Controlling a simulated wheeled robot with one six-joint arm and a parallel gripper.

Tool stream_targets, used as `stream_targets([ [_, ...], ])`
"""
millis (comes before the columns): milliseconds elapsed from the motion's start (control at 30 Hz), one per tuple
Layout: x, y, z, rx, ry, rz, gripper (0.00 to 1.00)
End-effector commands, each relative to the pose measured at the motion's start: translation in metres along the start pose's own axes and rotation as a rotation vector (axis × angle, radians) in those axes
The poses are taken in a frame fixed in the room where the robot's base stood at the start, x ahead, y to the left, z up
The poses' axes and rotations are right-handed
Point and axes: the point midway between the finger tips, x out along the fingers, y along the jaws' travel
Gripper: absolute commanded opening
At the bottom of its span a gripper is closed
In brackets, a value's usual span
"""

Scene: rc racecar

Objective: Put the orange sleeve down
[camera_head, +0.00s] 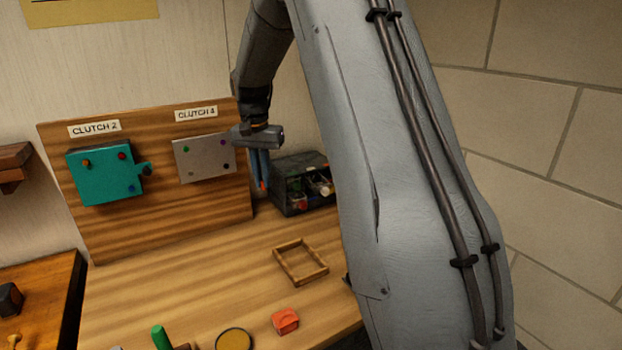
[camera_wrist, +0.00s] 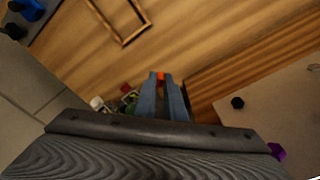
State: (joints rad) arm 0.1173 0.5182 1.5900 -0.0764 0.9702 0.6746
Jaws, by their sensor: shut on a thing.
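My gripper (camera_head: 263,182) points down beside the upright wooden board, with its blue fingers shut on the small orange sleeve (camera_wrist: 160,76). Only a little of the sleeve shows between the fingertips, in the wrist view; the rest is hidden by the fingers. In the head view the sleeve is a tiny orange spot at the fingertips. The held sleeve is above the wooden table, apart from the square wooden frame (camera_head: 284,267), which lies flat and empty on the tabletop. The frame also shows at the top of the wrist view (camera_wrist: 105,22).
A dark bin (camera_head: 292,201) with small parts stands close right of my gripper. The board (camera_head: 215,213) carries a teal plate (camera_head: 105,180) and a grey plate (camera_head: 199,163). A red block (camera_head: 285,321) and a yellow disc (camera_head: 234,341) lie in front. Bare tabletop surrounds the frame.

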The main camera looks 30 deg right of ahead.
Motion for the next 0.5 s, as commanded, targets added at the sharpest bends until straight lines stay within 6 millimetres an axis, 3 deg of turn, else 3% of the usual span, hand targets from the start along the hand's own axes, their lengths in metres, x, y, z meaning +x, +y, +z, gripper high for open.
stream_targets([
  [33,-0.012,0.008,-0.02,-0.049,-0.001,-0.006,0.0],
  [300,-0.056,0.052,-0.108,-0.373,0.003,-0.047,0.0],
  [500,-0.081,0.089,-0.157,-0.587,0.018,-0.074,0.0],
])
